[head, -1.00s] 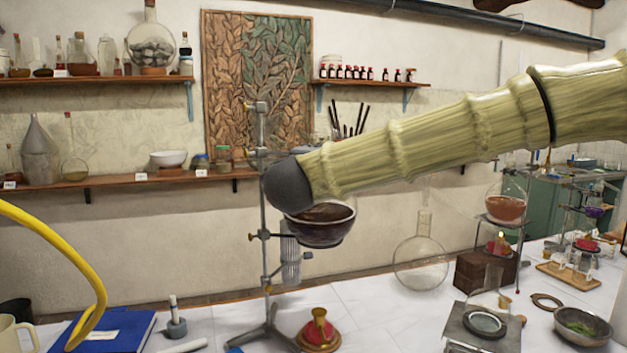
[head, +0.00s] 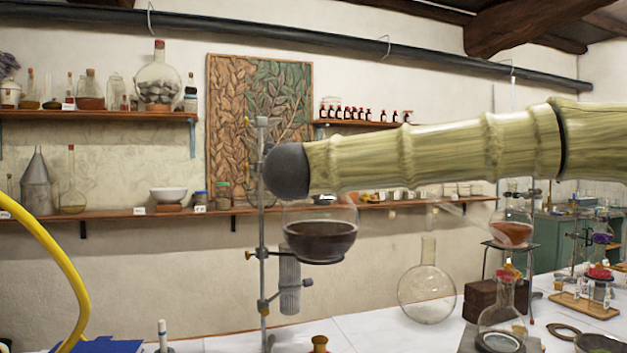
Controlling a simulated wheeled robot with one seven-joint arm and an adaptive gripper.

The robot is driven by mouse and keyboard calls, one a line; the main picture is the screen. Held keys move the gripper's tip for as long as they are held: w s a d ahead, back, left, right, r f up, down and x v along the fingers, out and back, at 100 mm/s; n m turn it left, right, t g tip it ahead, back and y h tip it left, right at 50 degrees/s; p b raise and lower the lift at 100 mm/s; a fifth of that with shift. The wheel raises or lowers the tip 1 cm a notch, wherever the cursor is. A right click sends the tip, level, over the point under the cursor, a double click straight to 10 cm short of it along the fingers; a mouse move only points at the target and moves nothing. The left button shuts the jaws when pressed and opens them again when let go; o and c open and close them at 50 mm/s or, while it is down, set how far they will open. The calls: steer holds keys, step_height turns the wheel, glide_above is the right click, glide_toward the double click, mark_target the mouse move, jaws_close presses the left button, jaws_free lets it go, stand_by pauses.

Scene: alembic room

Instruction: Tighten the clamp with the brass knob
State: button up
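A metal retort stand (head: 262,220) rises from the bench, its foot cut off by the lower edge of the head view. A brass knob (head: 248,256) sticks out left from a clamp on its rod, about level with the flask's bottom. Another clamp with brass-coloured parts (head: 263,307) sits lower, and one (head: 261,122) sits near the rod's top. A round flask of dark liquid (head: 320,240) is held right of the rod. My bamboo-like arm crosses from the right, its dark rounded end overlapping the upper rod and hiding what lies behind it. My gripper's fingers do not show.
A clear round flask (head: 427,290) stands right of the stand. A brass-topped item (head: 319,344) is at the bottom edge. A yellow curved tube (head: 50,255) and a blue book (head: 105,345) are at left. A tripod (head: 510,262) with a flask and other glassware crowd the right.

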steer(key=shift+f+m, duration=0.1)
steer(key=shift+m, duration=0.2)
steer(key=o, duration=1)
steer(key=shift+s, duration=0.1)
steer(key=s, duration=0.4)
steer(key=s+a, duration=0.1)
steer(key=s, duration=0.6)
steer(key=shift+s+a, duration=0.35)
